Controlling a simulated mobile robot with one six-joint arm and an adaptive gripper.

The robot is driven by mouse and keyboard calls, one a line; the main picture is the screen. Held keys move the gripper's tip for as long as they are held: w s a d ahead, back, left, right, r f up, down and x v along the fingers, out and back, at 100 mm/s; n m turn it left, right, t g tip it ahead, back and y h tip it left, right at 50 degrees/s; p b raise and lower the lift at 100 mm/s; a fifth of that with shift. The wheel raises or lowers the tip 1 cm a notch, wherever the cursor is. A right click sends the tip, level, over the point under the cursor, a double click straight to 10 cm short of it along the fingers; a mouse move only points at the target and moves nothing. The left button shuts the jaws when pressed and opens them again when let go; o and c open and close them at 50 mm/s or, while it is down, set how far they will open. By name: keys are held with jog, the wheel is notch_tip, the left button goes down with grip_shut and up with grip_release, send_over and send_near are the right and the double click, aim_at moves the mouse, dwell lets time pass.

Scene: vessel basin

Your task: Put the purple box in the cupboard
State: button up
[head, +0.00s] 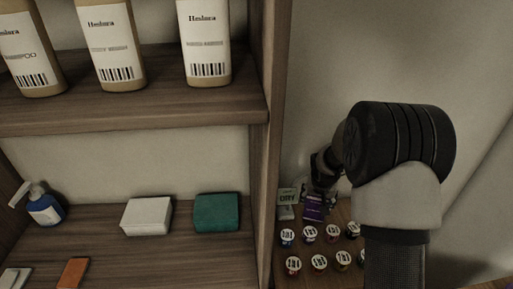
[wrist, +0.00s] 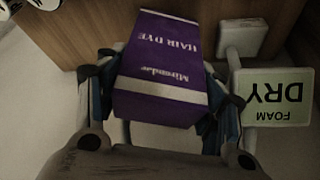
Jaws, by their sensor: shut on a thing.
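The purple box (wrist: 160,65), labelled "HAIR DYE", is between the two fingers of my gripper (wrist: 162,95) in the wrist view. The fingers are shut on its sides, and its label appears upside down. In the head view the purple box (head: 314,208) shows small beneath my gripper (head: 322,180), at the back of a low wooden surface. I cannot tell whether it touches that surface. A wooden cupboard (head: 258,117) with open shelves fills the left of the head view. My arm hides part of the right side.
The cupboard holds bottles (head: 207,45) above, and a white box (head: 147,216), a green box (head: 217,212) and a blue pump bottle (head: 45,209) below.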

jog(key=shift+f+b, duration=0.3)
jog(key=shift+f, duration=0.05)
jog(key=o, duration=1.1)
jog(key=shift+o, duration=0.2)
